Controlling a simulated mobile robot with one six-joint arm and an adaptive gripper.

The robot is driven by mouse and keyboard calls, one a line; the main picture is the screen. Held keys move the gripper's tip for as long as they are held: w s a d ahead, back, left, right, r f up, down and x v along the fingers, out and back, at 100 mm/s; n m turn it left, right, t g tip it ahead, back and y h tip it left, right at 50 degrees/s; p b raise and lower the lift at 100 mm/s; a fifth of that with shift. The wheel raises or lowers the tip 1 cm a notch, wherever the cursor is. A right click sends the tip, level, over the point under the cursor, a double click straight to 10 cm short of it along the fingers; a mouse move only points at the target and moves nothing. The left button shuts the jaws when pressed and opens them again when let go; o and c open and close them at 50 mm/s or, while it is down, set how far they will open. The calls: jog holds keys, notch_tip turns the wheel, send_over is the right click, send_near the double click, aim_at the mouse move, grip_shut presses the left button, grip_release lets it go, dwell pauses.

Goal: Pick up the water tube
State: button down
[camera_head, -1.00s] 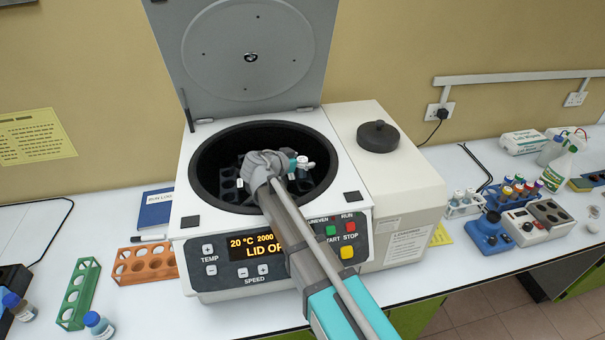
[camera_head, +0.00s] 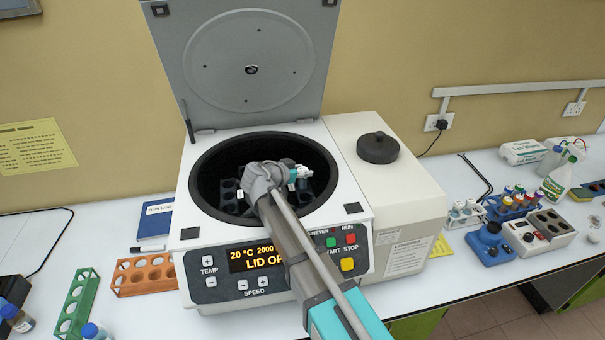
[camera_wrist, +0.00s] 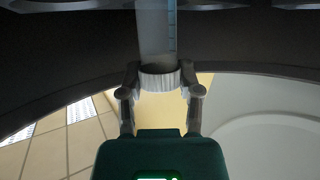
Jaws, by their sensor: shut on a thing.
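My gripper (camera_wrist: 161,92) is shut on the ribbed white cap of the water tube (camera_wrist: 157,30), a clear tube with blue graduation marks, in the wrist view. The tube runs up out of the top of that picture, so its far end is hidden. In the head view my gripper (camera_head: 301,173) is over the right part of the open centrifuge (camera_head: 210,255) bowl, above the dark rotor (camera_head: 228,190). The tube cannot be made out there, and I cannot tell whether it is still in a rotor hole.
The centrifuge lid (camera_head: 250,65) stands open behind the bowl. The bowl's dark wall surrounds my gripper. An orange rack (camera_head: 145,275) and a green rack (camera_head: 76,300) stand to the left. A blue rack (camera_head: 512,208) with several capped tubes stands to the right.

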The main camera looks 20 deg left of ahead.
notch_tip(320, 180, up, 12)
jog(key=p, duration=1.2)
jog(key=s+a, duration=0.3)
jog(key=s, duration=0.5)
jog(key=s+a, duration=0.4)
jog(key=s, duration=0.4)
jog(key=shift+s+a, duration=0.2)
jog(key=shift+a, duration=0.1)
